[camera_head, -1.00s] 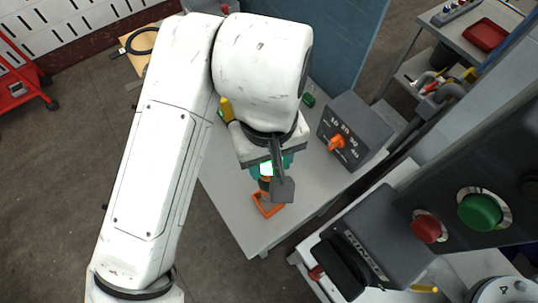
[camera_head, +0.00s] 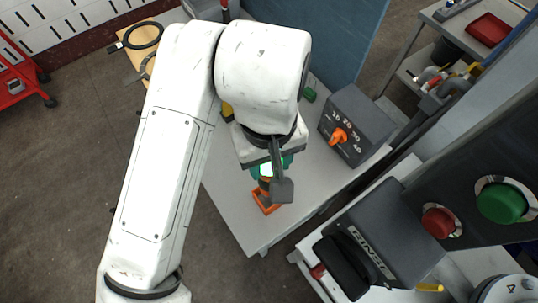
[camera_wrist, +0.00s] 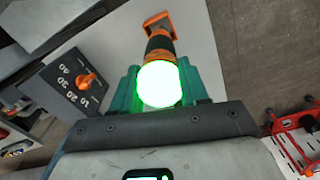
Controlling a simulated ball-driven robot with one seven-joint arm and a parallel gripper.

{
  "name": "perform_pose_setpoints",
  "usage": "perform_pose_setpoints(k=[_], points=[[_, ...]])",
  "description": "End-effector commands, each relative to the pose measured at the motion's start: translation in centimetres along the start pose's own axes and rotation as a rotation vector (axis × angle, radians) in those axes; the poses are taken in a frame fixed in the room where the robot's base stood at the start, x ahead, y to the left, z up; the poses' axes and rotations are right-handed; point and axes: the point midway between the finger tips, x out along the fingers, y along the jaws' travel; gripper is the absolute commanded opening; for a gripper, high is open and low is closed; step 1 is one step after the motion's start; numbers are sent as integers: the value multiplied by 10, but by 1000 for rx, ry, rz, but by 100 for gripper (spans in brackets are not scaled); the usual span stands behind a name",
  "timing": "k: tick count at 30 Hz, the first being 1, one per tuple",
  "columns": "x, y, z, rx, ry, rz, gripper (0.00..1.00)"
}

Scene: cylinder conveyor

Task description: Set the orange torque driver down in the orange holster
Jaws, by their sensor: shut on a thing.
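The orange and black torque driver (camera_head: 265,186) hangs below my gripper (camera_head: 268,167), between its teal fingers. In the wrist view my gripper (camera_wrist: 159,88) is shut on the driver (camera_wrist: 160,46), whose near end glows white-green. The orange holster (camera_head: 266,208) is a small open square frame on the grey bench, near its front corner. It also shows in the wrist view (camera_wrist: 153,20), right beyond the driver's far end. The driver's lower end lines up with the holster; I cannot tell whether it is inside it or just above it. My wrist partly hides the driver.
A grey dial box (camera_head: 354,127) with an orange knob stands on the bench to the right. A panel with a red button (camera_head: 438,222) and a green button (camera_head: 500,202) is nearer, at right. Bare bench (camera_head: 232,205) lies left of the holster.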

Motion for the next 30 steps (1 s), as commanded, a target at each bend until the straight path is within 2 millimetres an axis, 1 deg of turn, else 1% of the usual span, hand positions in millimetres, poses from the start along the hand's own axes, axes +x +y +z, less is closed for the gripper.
perform_pose_setpoints(k=[18, 30], points=[[25, 0, 0, -1, 0, 1, 0], [26, 0, -1, -1, 1, 0, 0]])
